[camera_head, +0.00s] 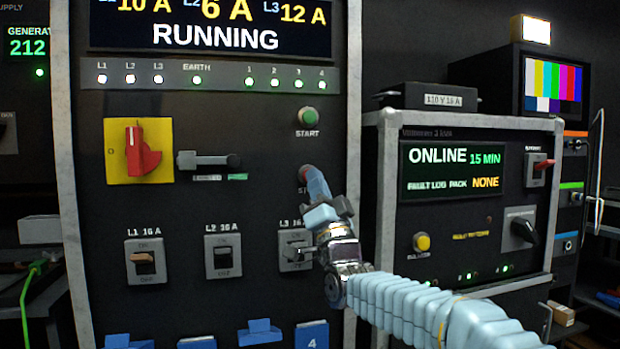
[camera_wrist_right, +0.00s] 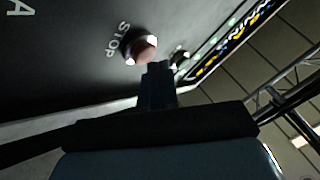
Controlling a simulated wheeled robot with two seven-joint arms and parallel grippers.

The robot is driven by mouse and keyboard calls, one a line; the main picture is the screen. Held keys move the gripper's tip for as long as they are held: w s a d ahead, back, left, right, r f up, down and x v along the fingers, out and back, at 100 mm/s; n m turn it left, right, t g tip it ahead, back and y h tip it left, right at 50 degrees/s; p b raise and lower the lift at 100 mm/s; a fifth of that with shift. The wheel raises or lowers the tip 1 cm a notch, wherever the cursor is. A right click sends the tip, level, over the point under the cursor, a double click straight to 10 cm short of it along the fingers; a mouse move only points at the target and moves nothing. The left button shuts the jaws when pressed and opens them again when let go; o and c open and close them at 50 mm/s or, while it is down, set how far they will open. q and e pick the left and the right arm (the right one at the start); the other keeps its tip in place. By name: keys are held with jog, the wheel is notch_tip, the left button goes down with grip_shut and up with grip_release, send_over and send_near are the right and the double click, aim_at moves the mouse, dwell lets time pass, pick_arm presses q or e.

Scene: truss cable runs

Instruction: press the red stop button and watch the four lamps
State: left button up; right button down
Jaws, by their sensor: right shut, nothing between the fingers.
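The red stop button (camera_wrist_right: 143,48) is on the dark panel beside the white STOP lettering in the right wrist view. The display (camera_head: 215,36) above reads RUNNING. My left gripper is not in view.
A red rotary switch (camera_head: 140,152) on a yellow plate and breakers L1 (camera_head: 146,260), L2 (camera_head: 222,256) and L3 (camera_head: 296,250) are on the same panel. To the right, a unit with an ONLINE screen (camera_head: 452,170) stands close to my arm.

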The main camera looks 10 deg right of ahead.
jog(key=shift+w, duration=0.4)
dwell(0.5)
jog(key=shift+s+b, duration=0.8)
jog(key=shift+b, duration=0.15)
jog(key=s+b, duration=0.4)
jog(key=s, duration=0.1)
jog(key=shift+d, duration=0.1)
dwell(0.9)
